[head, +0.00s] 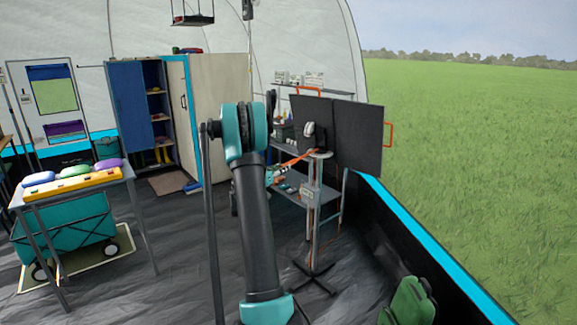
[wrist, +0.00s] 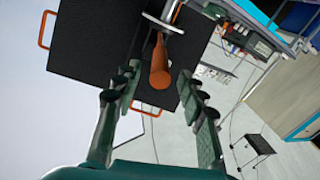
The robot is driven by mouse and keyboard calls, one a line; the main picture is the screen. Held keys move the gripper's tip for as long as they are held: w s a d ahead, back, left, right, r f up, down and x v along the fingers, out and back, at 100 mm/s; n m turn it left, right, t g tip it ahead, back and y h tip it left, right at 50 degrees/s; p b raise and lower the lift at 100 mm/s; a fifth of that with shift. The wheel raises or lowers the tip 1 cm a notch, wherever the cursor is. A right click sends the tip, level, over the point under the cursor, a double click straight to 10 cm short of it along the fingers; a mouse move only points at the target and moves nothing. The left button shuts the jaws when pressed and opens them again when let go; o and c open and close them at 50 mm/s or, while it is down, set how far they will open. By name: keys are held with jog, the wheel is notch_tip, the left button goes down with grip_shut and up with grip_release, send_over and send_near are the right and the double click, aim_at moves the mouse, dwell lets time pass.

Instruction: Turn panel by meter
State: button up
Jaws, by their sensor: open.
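The black panel (head: 358,136) stands on a grey pole (head: 317,225) at the right of the head view, with orange loop handles on its edges. It also fills the upper part of the wrist view (wrist: 100,50). An orange lever (head: 297,160) sticks out from its mount toward my arm. In the wrist view the lever (wrist: 160,72) points at my gripper (wrist: 159,82). My gripper is open, with a finger on each side of the lever's end and a visible gap to both. My arm partly hides the gripper in the head view. I cannot make out the meter surely.
A shelf rack (head: 290,185) with small items stands just behind the panel's pole. A green can-like object (head: 408,303) is on the floor at the lower right. A table (head: 70,190) with coloured boxes and a teal wagon (head: 65,228) are at the left. Dark floor between is clear.

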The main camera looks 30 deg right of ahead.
aim_at(289, 162)
jog(key=x, duration=0.5)
jog(key=shift+w+d, duration=0.15)
jog(key=shift+d, duration=0.25)
grip_shut()
